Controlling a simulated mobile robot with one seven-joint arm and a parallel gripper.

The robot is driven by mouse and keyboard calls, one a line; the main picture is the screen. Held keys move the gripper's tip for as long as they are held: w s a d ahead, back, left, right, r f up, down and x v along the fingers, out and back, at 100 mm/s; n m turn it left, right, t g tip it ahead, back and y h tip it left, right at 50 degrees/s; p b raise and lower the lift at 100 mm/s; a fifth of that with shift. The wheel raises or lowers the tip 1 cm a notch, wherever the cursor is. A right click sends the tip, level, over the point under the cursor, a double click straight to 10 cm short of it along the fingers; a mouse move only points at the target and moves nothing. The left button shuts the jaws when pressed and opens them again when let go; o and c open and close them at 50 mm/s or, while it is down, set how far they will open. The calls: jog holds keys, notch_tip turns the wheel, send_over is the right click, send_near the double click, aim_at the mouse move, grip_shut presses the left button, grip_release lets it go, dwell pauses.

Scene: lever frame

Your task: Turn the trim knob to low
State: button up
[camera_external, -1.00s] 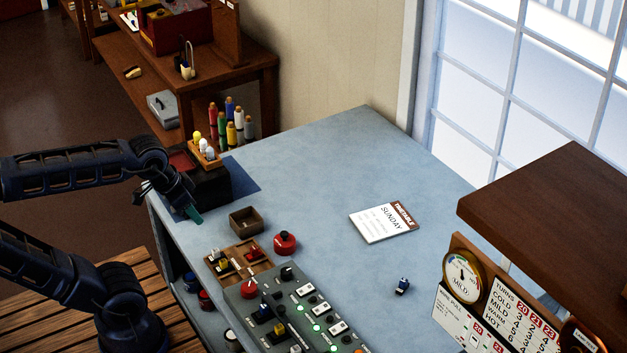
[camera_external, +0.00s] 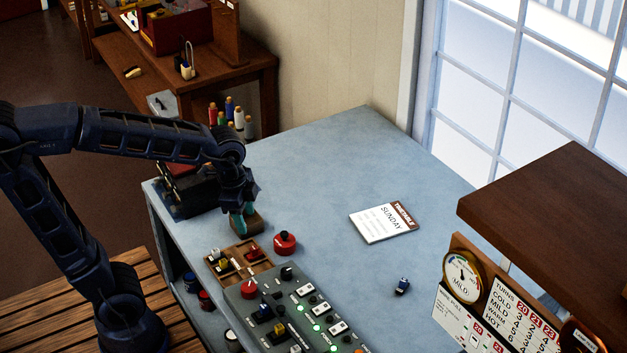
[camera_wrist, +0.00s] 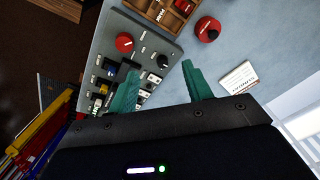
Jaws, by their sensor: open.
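The grey control panel (camera_external: 312,318) lies on the blue table's front part. Near its far end are a red knob (camera_external: 249,289) and a black knob (camera_external: 287,273); I cannot read which one is the trim knob. In the wrist view the red knob (camera_wrist: 124,42) and black knob (camera_wrist: 162,61) show beyond my fingers. My gripper (camera_external: 242,217) is above the table near the small brown box, apart from the panel. In the wrist view my gripper (camera_wrist: 161,85) has its teal fingers wide apart with nothing between them.
A separate red round piece (camera_external: 285,243) and a wooden tray of small parts (camera_external: 238,260) stand close to the panel's far end. A timetable card (camera_external: 385,221) and a small blue piece (camera_external: 402,286) lie right. The table's middle is clear. A gauge board (camera_external: 494,300) stands right.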

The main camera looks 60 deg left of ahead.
aim_at(287, 271)
jog(key=w+d+f+m+g, duration=0.2)
jog(key=w+d+f+m, duration=0.4)
jog(key=w+f+m, duration=0.15)
jog(key=shift+n, duration=0.35)
jog(key=f, duration=0.9)
jog(key=shift+d+f, duration=0.2)
jog(key=shift+f, duration=0.15)
jog(key=c, duration=1)
